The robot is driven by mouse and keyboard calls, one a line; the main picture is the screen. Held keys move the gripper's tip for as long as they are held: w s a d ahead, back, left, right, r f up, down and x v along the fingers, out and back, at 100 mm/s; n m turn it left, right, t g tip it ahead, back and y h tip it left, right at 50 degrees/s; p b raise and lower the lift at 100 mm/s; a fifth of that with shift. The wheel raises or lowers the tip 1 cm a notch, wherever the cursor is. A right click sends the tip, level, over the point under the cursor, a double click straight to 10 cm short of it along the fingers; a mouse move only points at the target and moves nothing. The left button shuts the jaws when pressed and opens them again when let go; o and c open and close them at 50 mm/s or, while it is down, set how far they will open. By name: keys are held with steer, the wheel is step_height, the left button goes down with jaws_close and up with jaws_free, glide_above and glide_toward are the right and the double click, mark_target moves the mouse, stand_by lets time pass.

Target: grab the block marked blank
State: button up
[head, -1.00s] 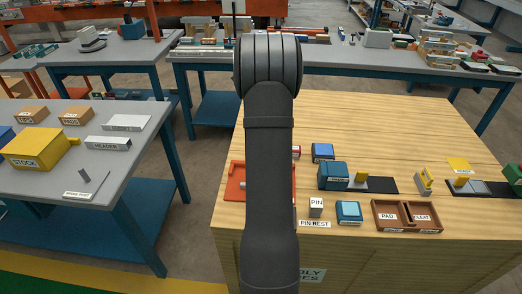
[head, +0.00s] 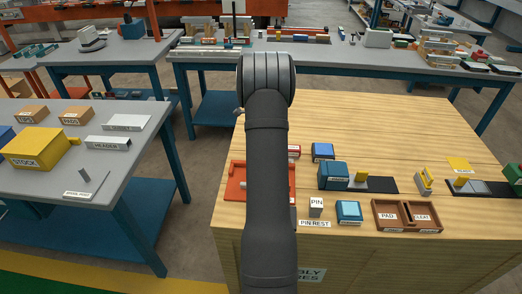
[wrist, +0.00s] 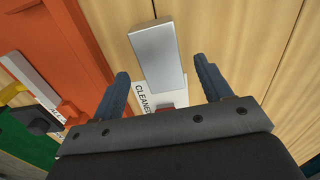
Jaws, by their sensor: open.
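A plain grey metal block (wrist: 158,55) lies on the wooden table in the wrist view, beside a white label reading "CLEANED" (wrist: 143,92). I can read no "blank" mark on any block. My gripper (wrist: 160,70) is open, its two dark fingers on either side of the block's near part, with nothing gripped. I cannot tell how far above the block the fingertips are. In the head view my own arm hides the gripper and this block.
An orange fixture (wrist: 75,50) is left of the block; it also shows in the head view (head: 236,182). The table's far part is clear.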

step_height(320, 180, down, 3)
steer(key=shift+f, duration=0.1)
steer(key=c, duration=1.3)
steer(key=shift+r, duration=0.2)
